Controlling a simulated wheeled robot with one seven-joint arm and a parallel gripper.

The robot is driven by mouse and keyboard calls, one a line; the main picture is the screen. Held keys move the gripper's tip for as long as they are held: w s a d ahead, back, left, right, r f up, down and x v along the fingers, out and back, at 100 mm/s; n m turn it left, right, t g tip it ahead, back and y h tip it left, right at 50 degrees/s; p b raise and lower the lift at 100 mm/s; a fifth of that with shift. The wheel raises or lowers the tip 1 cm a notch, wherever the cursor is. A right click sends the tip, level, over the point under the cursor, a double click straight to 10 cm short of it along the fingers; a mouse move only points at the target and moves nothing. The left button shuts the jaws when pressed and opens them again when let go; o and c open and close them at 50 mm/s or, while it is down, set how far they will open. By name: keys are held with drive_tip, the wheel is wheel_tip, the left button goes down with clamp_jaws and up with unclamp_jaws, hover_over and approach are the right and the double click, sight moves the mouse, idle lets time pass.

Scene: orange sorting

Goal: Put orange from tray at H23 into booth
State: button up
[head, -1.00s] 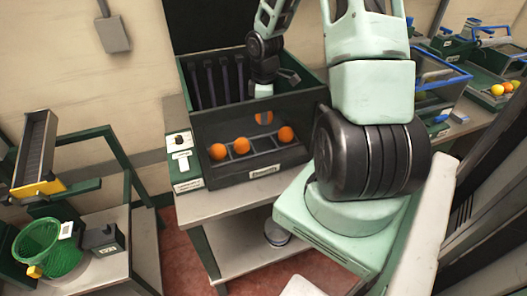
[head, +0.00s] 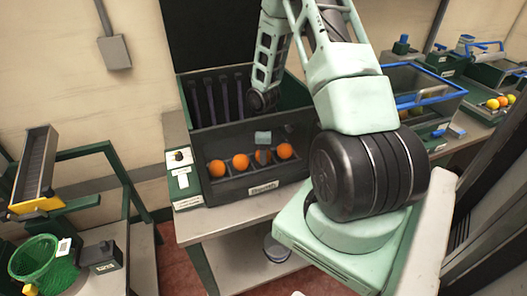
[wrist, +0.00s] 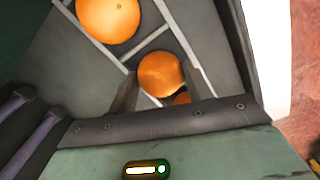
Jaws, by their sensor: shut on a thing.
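The booth (head: 225,190) is a dark open-topped box with a see-through front, standing on a bench. In it, a divided rack holds oranges in a row: one at the left (head: 217,168), one beside it (head: 240,160) and one at the right end (head: 285,151). My gripper (head: 263,148) reaches down inside and is shut on an orange (head: 263,157), low in the row between the second and right-end ones. In the wrist view the held orange (wrist: 160,74) sits between the dark fingers, by a compartment; I cannot tell if it touches the bottom.
A green basket (head: 45,258) and a sloped chute (head: 37,168) stand at the left. The booth walls surround my gripper closely.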

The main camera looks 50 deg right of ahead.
drive_tip(key=shift+f, duration=0.15)
drive_tip(key=o, duration=1)
wheel_tip(320, 180, up, 12)
drive_tip(key=shift+r+b, duration=0.15)
drive_tip(key=shift+b, duration=0.35)
